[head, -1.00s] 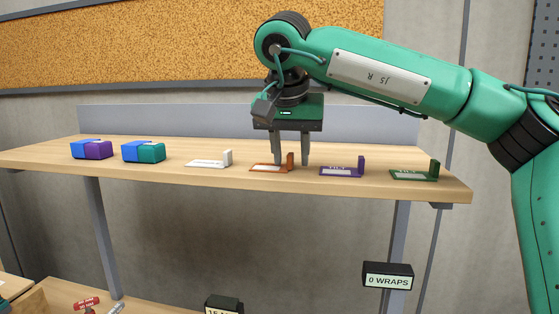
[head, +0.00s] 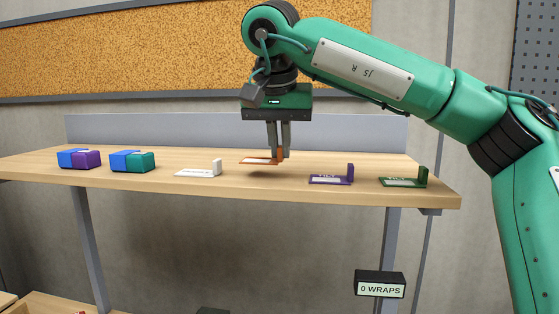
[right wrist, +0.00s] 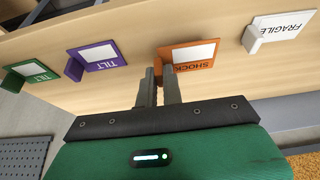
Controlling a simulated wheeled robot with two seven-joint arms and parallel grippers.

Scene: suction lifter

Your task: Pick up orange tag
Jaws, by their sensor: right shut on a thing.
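The orange tag (head: 259,160) is a flat plate with a white label and an upright tab at its right end. It reads "SHOCK" in the right wrist view (right wrist: 190,56). My right gripper (head: 279,155) is shut on the tab, and the tag hangs a little above the shelf board with a shadow beneath it. In the right wrist view the two fingers (right wrist: 160,72) close around the tab, which they partly hide. My left gripper is not in view.
On the wooden shelf (head: 120,185), a white tag (head: 198,173) lies left of the gripper. A purple tag (head: 330,179) and a green tag (head: 403,182) lie to the right. Two two-coloured blocks (head: 78,158) (head: 132,161) stand farther left. A low grey backboard (head: 180,130) runs behind.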

